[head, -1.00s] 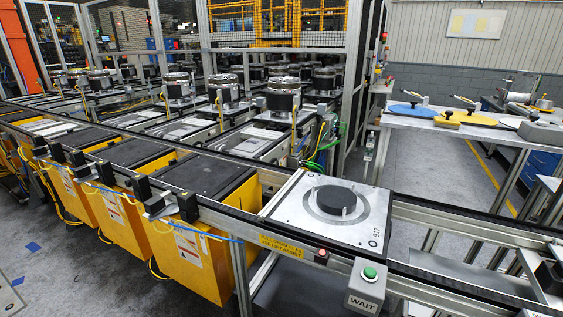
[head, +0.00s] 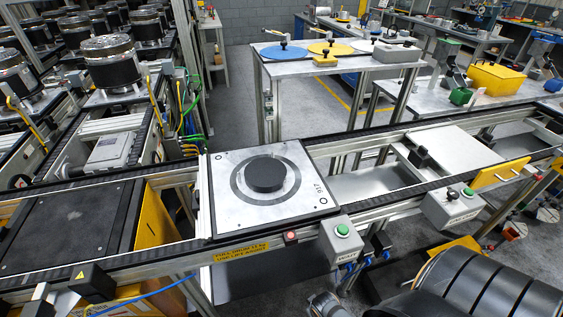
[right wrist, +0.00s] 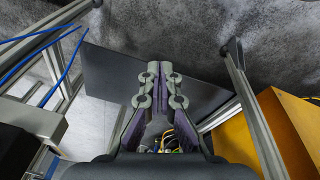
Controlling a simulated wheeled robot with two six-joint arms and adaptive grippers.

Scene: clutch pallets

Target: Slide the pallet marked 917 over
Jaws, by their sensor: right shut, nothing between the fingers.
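The pallet marked 917 (head: 221,207) is a pale square plate with a black round disc (head: 265,174) at its centre. It lies flat on the conveyor rails in the head view, its number near the right edge. My right gripper (right wrist: 160,70) is shut and empty in the right wrist view, its fingertips together. It points at a dark panel and the floor, and the pallet cannot be made out there. My left gripper is not in view.
A grey box with a green button (head: 342,237) sits on the front rail, right of the pallet. Right of the pallet the track is open up to a pale plate (head: 475,148). A dark pallet (head: 70,225) lies to the left. A yellow box (right wrist: 292,130) shows in the wrist view.

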